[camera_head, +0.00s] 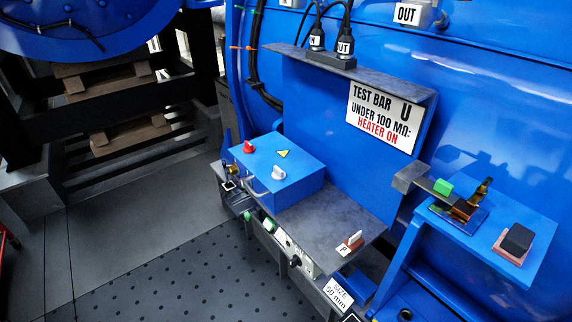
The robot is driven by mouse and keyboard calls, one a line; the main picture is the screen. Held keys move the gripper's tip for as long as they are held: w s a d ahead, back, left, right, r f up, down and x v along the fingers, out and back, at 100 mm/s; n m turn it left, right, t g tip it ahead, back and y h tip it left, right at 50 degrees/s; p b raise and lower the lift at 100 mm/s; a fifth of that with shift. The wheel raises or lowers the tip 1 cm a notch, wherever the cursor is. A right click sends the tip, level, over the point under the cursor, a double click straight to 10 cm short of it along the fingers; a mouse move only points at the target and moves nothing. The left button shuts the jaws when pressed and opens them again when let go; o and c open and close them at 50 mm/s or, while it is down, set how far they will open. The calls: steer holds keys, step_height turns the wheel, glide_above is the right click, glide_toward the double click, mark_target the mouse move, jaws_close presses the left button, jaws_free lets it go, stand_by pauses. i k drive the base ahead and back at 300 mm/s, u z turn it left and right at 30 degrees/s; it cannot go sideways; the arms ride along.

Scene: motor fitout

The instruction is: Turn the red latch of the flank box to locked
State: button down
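The flank box (290,181) is a blue box on a grey shelf (335,217) against the blue machine. No lock marking is readable. My gripper is not in view.
A blue back panel with a "TEST BAR U" sign (381,116) rises behind the box. A small handle with a "P" tag (349,243) is at the shelf's right end. A blue side stand (528,212) holds small parts. The floor at front left is clear.

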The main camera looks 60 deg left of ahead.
mark_target(248, 148)
steer(key=u, duration=2.45)
steer(key=k, duration=0.55)
steer(key=u, duration=0.35)
steer(key=i, duration=1.35)
steer(key=z, duration=0.05)
